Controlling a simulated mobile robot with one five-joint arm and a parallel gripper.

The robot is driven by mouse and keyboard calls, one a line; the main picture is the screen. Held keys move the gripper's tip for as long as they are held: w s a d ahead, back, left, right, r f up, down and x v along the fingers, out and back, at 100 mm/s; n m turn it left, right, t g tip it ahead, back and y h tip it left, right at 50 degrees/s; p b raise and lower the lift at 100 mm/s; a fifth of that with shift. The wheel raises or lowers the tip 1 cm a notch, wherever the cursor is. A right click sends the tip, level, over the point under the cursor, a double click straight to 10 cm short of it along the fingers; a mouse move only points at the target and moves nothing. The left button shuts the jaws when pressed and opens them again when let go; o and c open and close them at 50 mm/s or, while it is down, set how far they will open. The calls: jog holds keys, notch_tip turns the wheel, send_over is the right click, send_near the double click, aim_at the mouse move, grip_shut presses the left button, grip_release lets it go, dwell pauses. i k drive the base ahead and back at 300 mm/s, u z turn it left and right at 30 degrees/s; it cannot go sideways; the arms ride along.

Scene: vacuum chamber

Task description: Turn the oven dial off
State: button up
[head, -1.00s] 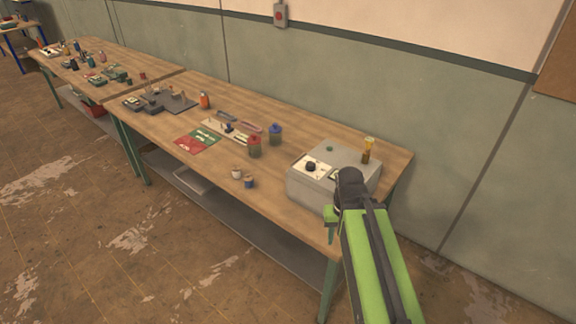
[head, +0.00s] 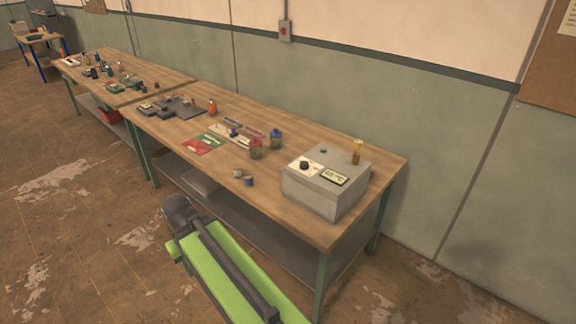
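The oven is a pale grey box (head: 311,197) on the right end of the near workbench in the head view. Its black round dial (head: 304,165) sits on a white plate on the sloped top, at the left. A small display panel (head: 334,176) is to the right of the dial. My green and black arm (head: 232,275) reaches up from the bottom of the view, in front of the bench and left of the oven, well apart from the dial. The gripper's fingers cannot be made out at the arm's dark end.
The wooden workbench (head: 286,222) carries two lidded jars (head: 266,144), small spools (head: 244,178), red and green cards (head: 205,144) and an orange bottle (head: 212,106). An amber vial (head: 356,151) stands on the oven. A second bench stands farther left. Bare floor lies in front.

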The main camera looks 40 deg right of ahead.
aim_at(304, 164)
jog(key=u, duration=0.15)
jog(key=k, duration=1.05)
jog(key=z, duration=1.1)
jog(key=i, duration=1)
jog(key=u, duration=0.05)
